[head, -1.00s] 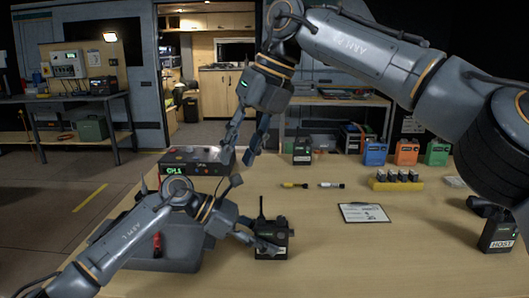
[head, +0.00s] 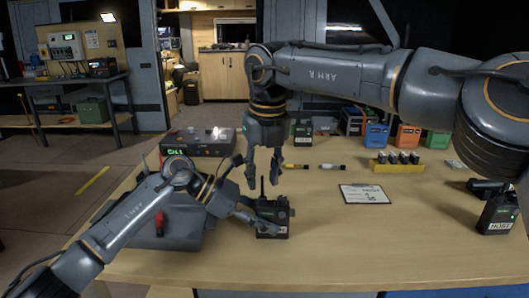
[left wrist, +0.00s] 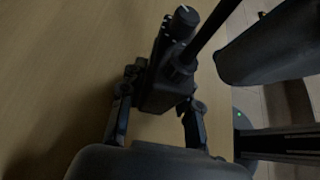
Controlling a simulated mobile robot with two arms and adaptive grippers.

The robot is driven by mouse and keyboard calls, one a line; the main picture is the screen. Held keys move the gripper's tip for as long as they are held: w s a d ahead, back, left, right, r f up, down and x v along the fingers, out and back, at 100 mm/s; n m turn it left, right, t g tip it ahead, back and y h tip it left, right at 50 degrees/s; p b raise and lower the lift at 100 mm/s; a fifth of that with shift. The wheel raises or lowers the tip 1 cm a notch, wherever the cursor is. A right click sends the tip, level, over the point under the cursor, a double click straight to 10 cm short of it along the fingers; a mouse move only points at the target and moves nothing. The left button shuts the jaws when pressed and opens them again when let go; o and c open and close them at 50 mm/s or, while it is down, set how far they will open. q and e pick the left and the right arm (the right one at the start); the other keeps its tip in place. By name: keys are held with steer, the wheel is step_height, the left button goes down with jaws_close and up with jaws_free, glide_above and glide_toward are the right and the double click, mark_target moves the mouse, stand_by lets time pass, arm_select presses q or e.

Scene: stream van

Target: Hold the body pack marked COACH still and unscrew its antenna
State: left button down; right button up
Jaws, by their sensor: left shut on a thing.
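A small black body pack (head: 272,207) stands upright on the table, its label too small to read. Its thin black antenna (head: 262,187) points up from the top left. My left gripper (head: 264,222) is shut on the pack from the left. In the left wrist view the pack (left wrist: 165,88) sits between both fingers (left wrist: 158,122), with a knob on top and the antenna (left wrist: 208,32) running to the upper right. My right gripper (head: 264,182) points down with its fingers apart, above the pack around the antenna's top; I cannot tell whether it touches the antenna.
A pack marked HOST (head: 497,212) stands at the right edge; another black pack (head: 302,132) stands at the back. A clipboard (head: 365,194), a yellow battery holder (head: 397,163) and two small cylinders lie behind and right. A grey case (head: 160,232) is at left. The front table is clear.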

mark_target(262, 190)
steer(key=shift+w+a+f, duration=0.1)
steer(key=shift+w+f, duration=0.05)
steer(key=shift+f, duration=1.1)
jaws_close()
